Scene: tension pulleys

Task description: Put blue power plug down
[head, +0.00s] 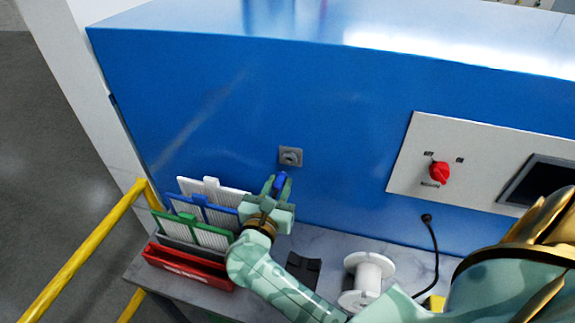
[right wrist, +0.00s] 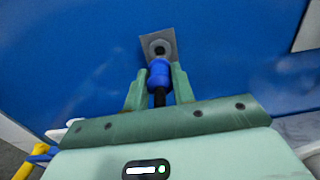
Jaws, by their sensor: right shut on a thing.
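The blue power plug (right wrist: 159,74) is between the fingers of my right gripper (right wrist: 159,88) in the right wrist view. In the head view the plug (head: 280,181) shows at the fingertips of my right gripper (head: 279,187), which is shut on it. A grey socket (head: 290,156) is on the blue machine wall, just beyond the plug. The socket also shows in the right wrist view (right wrist: 160,46), with the plug's front end close to it. I cannot tell whether the plug touches it. My left gripper is not in view.
A grey table (head: 315,245) runs along the blue wall. A red holder (head: 188,267) with white, blue and green framed panels stands left of my right gripper. A white spool (head: 367,278), a black stand (head: 302,270) and a black cable (head: 434,245) are right of it. A yellow rail (head: 85,250) is at left.

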